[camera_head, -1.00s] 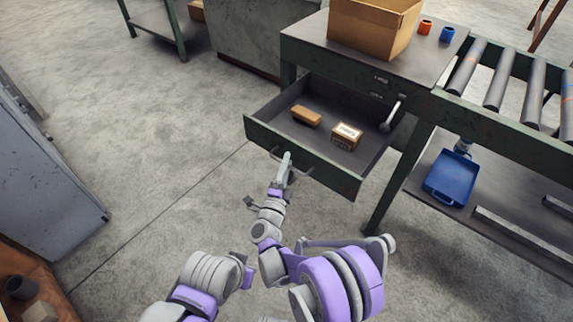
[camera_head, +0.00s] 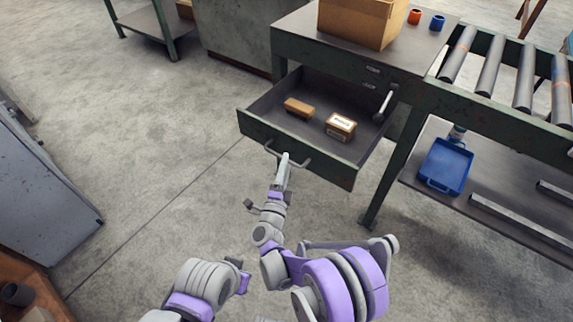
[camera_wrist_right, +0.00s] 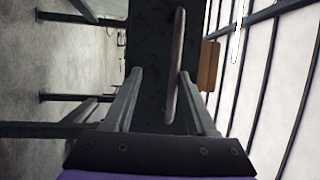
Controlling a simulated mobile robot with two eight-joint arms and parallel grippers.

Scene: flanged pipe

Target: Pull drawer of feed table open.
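The feed table (camera_head: 300,37) is dark green with a grey top. Its drawer (camera_head: 299,139) is pulled well out and shows its inside. A bar handle (camera_head: 301,165) runs along the drawer front; it also shows in the right wrist view (camera_wrist_right: 176,50). My right gripper (camera_head: 285,157) is at the handle. In the wrist view the fingers of the right gripper (camera_wrist_right: 160,76) are spread, with the thin bar in the gap between them, closer to the right finger.
A brown block (camera_head: 299,107), a labelled box (camera_head: 341,126) and a grey tool (camera_head: 385,104) lie in the drawer. A cardboard box (camera_head: 355,22) stands on top. A roller conveyor (camera_head: 490,65) and blue tray (camera_head: 446,166) are at right.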

